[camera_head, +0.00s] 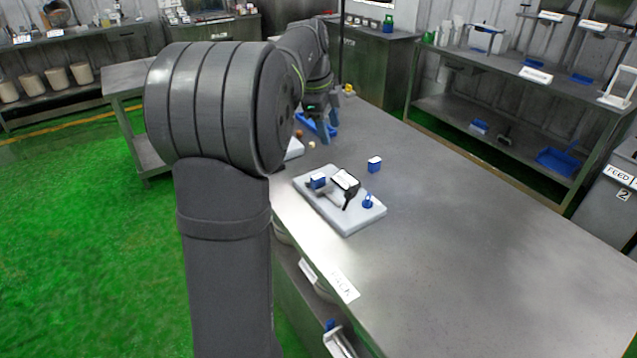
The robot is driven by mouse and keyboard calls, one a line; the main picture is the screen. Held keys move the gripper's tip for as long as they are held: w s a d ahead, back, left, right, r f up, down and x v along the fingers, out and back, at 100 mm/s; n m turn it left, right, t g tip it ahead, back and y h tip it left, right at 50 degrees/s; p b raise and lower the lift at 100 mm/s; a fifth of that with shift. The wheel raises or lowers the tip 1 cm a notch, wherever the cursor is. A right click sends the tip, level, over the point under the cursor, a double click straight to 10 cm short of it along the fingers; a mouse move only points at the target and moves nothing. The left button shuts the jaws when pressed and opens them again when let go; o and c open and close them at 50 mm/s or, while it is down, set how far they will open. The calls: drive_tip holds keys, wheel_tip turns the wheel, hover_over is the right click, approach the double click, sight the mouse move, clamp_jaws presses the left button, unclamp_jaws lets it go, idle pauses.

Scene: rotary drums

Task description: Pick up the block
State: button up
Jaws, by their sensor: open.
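A small blue block with a white top (374,165) stands on the grey table, just past the far right edge of a light grey board. A similar small blue and white piece (318,181) is on the board's left part. My gripper (323,136) is open, further back over the table, behind and left of the free-standing block and clear of it. Its fingers look blue and point down. My own arm hides part of the table's left side. Small orange and pale items lie close to the fingers; whether anything is between the fingers is too small to tell.
The light grey board (350,225) also carries a black and white device (345,183) and a small blue piece (368,201). A blue object (307,123) lies by the gripper. The table's right side is bare (480,240). Shelves (500,110) stand at the back right.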

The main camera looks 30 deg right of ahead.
drive_tip(key=shift+o, duration=0.2)
drive_tip(key=n+y, duration=0.3)
drive_tip(key=n, duration=0.8)
hover_over(318, 176)
drive_tip(key=f, duration=1.1)
drive_tip(key=d+f, duration=0.1)
drive_tip(key=f, duration=0.5)
drive_tip(key=shift+s, duration=0.25)
drive_tip(key=shift+w+a+f, duration=0.1)
drive_tip(key=shift+a+f, duration=0.1)
drive_tip(key=shift+f, duration=0.7)
drive_tip(key=shift+w+a+f, duration=0.1)
drive_tip(key=shift+a+f, duration=0.05)
drive_tip(key=shift+f, duration=0.7)
drive_tip(key=shift+a+f, duration=0.2)
drive_tip(key=shift+f, duration=0.7)
drive_tip(key=c, duration=1.1)
clamp_jaws()
